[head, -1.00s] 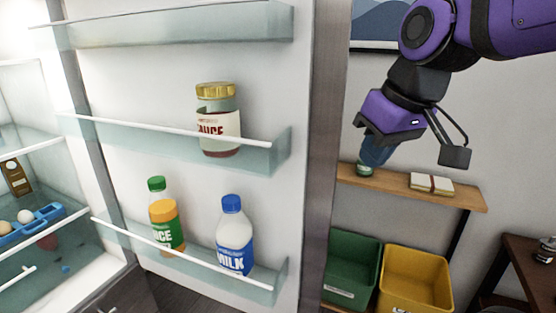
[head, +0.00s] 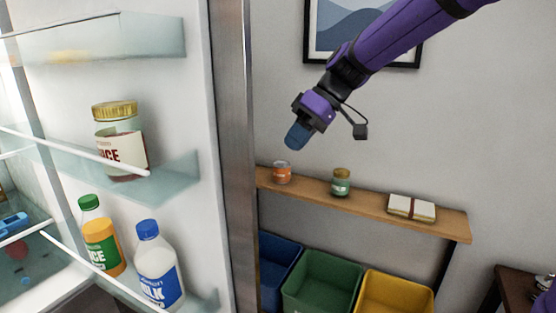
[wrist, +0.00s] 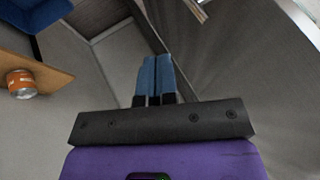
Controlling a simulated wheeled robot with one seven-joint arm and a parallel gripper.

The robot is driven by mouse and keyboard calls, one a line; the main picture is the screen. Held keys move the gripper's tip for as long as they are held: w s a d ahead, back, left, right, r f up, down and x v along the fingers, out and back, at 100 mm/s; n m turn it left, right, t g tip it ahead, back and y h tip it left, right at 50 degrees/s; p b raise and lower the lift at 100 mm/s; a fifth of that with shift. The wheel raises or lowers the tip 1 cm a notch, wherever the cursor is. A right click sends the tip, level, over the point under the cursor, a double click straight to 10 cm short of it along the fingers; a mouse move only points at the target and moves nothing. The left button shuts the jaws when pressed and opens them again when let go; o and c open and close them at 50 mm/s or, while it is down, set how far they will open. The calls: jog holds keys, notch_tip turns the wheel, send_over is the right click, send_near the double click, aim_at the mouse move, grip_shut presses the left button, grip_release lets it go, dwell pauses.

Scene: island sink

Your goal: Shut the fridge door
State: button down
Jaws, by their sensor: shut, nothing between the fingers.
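The fridge door (head: 182,105) stands open at the left in the head view, its inner side with shelves facing me. Its metal edge (head: 236,150) runs upright near the picture's middle. The door holds a sauce jar (head: 121,135), a juice bottle (head: 101,240) and a milk bottle (head: 157,270). Part of the fridge interior (head: 25,260) shows at the far left. My gripper (head: 296,136) is shut and empty, to the right of the door edge and apart from it in the picture. In the wrist view the blue fingers (wrist: 155,78) are together.
A wooden wall shelf (head: 365,207) with an orange jar (head: 281,173), a green jar (head: 340,182) and a notebook (head: 411,207) lies below my gripper. Blue (head: 279,262), green (head: 321,280) and yellow (head: 396,292) bins stand under it. A dark table (head: 516,290) is at right.

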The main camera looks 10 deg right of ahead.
jog(key=s+a+f, duration=0.3)
jog(key=a+f, duration=0.4)
jog(key=a, duration=0.1)
jog(key=shift+s+a+f, duration=0.2)
jog(key=shift+a, duration=0.05)
